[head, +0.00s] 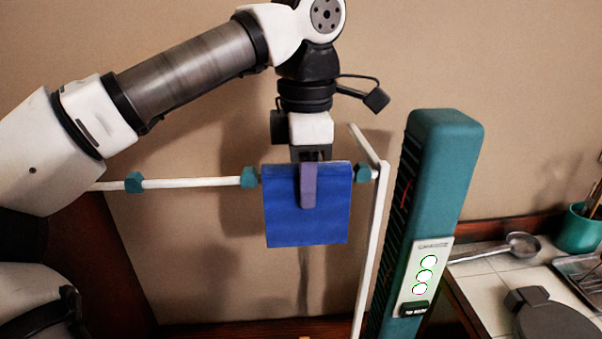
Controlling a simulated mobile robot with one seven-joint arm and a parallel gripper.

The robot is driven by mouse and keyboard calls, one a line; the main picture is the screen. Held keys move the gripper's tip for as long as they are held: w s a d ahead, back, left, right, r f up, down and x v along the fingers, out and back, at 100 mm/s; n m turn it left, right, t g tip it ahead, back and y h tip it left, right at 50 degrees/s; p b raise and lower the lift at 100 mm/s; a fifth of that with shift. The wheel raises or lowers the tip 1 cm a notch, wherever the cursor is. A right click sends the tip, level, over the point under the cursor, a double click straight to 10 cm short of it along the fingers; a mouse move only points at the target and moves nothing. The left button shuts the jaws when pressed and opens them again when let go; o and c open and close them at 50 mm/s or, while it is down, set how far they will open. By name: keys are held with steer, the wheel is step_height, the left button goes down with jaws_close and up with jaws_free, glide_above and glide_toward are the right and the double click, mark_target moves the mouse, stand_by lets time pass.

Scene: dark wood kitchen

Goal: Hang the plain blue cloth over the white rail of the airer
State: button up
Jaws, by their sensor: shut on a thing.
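The plain blue cloth (280,225) hangs flat and upright from my gripper (308,198), with one purple finger across its front near the top edge. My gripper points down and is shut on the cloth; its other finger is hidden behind. The white rail (195,183) of the airer runs level from the left and passes out of sight behind the cloth. The cloth sits between two teal pieces on the rail, its top edge slightly above the rail line in the picture. I cannot tell whether the cloth lies over the rail or only in front of it.
A white post (371,255) of the airer stands just right of the cloth. A tall teal unit (440,170) with a panel stands close beyond it. At the right, a tiled counter (490,270) holds a ladle (522,243), a teal pot (578,230) and a dark lidded pan (555,322).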

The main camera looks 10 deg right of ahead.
steer(key=shift+f, duration=0.15)
steer(key=o, duration=1.1)
